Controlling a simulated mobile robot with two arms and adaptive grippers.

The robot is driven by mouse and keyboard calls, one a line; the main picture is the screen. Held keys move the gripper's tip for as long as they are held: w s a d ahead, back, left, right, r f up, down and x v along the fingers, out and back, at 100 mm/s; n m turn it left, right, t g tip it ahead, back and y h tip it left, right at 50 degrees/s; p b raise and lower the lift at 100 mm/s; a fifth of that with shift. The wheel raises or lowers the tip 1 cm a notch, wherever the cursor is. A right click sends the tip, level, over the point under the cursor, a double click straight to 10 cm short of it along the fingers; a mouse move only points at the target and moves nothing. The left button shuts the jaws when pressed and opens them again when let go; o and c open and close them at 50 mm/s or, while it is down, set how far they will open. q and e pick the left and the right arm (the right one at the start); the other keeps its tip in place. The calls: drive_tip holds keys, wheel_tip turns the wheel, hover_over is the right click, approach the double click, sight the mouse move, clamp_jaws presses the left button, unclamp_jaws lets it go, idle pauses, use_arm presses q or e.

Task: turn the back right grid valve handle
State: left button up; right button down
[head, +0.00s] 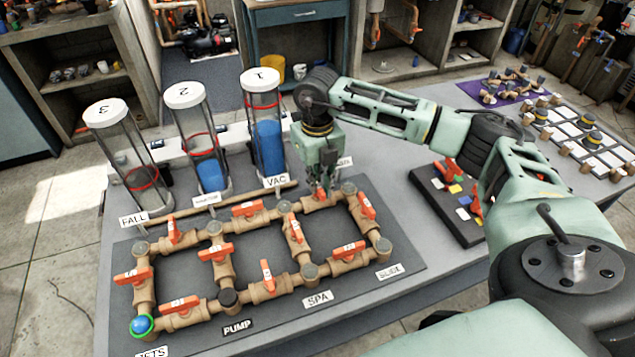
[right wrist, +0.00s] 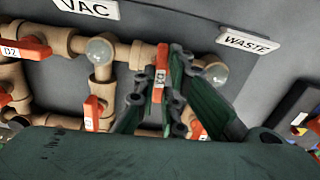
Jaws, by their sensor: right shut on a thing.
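The pipe grid on the bench has several orange valve handles. The back right grid valve handle (head: 318,195) sits on the back pipe run, partly hidden behind my right gripper (head: 324,189). In the right wrist view the labelled orange handle (right wrist: 160,75) stands upright in the picture between the two green fingers of my right gripper (right wrist: 162,95). The fingers are closed on it from both sides. The handle looks crosswise to its pipe there. My left gripper is not in view.
Three clear cylinders with white caps, such as cylinder 1 (head: 265,135), stand behind the grid. Neighbouring handles, such as the back middle one (head: 247,208), are close by. A dark panel with orange levers (head: 450,200) lies right of the grid.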

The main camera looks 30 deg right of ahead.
drive_tip(key=shift+w+r+m, duration=0.15)
drive_tip(key=shift+m, duration=0.55)
drive_tip(key=c, duration=1.8)
unclamp_jaws()
drive_tip(key=shift+c, duration=0.2)
wheel_tip(320, 180, up, 12)
